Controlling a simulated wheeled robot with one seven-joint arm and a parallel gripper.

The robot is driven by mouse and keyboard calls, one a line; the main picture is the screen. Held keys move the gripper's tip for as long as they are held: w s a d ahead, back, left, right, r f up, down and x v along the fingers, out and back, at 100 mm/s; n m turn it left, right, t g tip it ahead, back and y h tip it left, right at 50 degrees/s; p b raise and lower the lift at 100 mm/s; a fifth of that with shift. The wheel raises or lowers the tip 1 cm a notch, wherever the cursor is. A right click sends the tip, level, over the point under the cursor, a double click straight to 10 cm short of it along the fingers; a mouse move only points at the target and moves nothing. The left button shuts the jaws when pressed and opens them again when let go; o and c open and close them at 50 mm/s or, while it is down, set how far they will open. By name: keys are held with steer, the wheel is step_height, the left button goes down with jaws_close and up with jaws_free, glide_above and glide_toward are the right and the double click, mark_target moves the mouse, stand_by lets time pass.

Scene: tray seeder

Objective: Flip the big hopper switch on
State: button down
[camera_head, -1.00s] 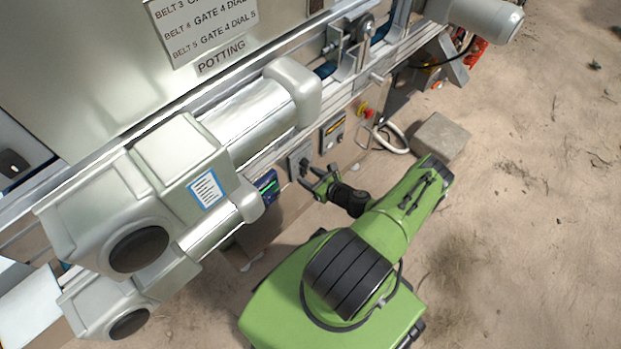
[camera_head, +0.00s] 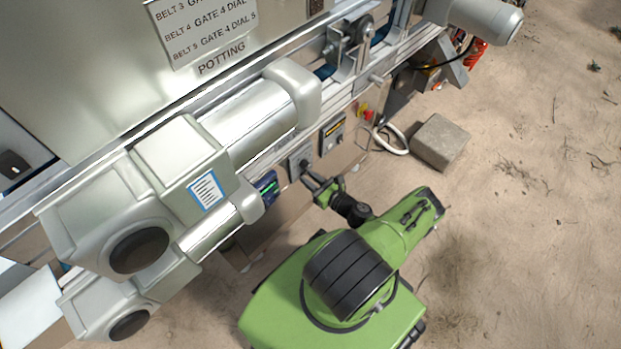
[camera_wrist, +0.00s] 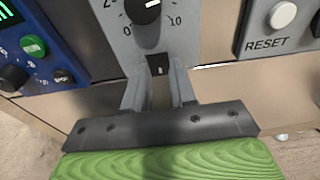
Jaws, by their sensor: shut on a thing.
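A grey control plate (camera_wrist: 190,30) carries a black dial (camera_wrist: 143,10) with a scale. Just below the dial, a small dark switch (camera_wrist: 158,66) sits between my fingertips, largely hidden by them. I cannot read a label on it or tell its position. My gripper (camera_wrist: 159,80) is shut on this switch, its fingers pointing at the plate. In the head view my gripper (camera_head: 311,182) reaches the same grey plate (camera_head: 299,160) on the machine's side.
A blue panel (camera_wrist: 45,50) with a green button is left of the plate. A grey RESET panel (camera_wrist: 275,35) with a white button is on the right. A red emergency button (camera_head: 363,114), a white hose (camera_head: 391,141) and a concrete block (camera_head: 440,142) lie further right. Sandy ground is open beyond.

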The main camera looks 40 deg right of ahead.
steer(key=c, duration=0.9)
jaws_free()
steer(key=s, duration=0.5)
steer(key=s+r+p, duration=0.1)
steer(key=s, duration=0.4)
steer(key=s+r+p, duration=0.1)
steer(key=s, duration=0.4)
steer(key=shift+s+d, duration=0.25)
steer(key=shift+s, duration=0.1)
